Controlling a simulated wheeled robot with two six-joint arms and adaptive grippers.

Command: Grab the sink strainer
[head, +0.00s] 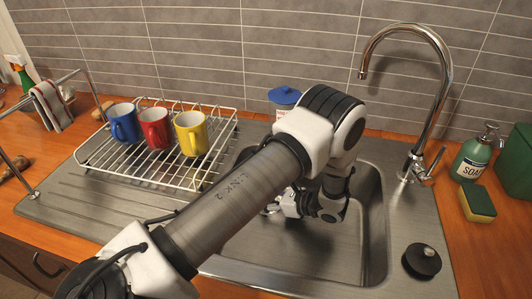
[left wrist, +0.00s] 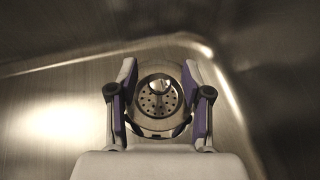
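The sink strainer (left wrist: 158,98) is a round metal basket with small holes and a shiny knob, seen in the left wrist view at the drain in the sink floor. My left gripper (left wrist: 159,78) is open, with one purple-padded finger on each side of the strainer. A small gap seems to show between the strainer and each pad; I cannot tell their exact height difference. In the head view my left arm reaches down into the sink (head: 375,235), and the strainer is hidden behind it. My right gripper is in neither view.
A dish rack (head: 120,172) with blue, red and yellow mugs stands left of the basin. A tall faucet (head: 440,75) rises at the back right. A black round stopper (head: 422,262), sponge (head: 477,203) and soap bottle (head: 473,158) are on the right. The sink walls surround my gripper.

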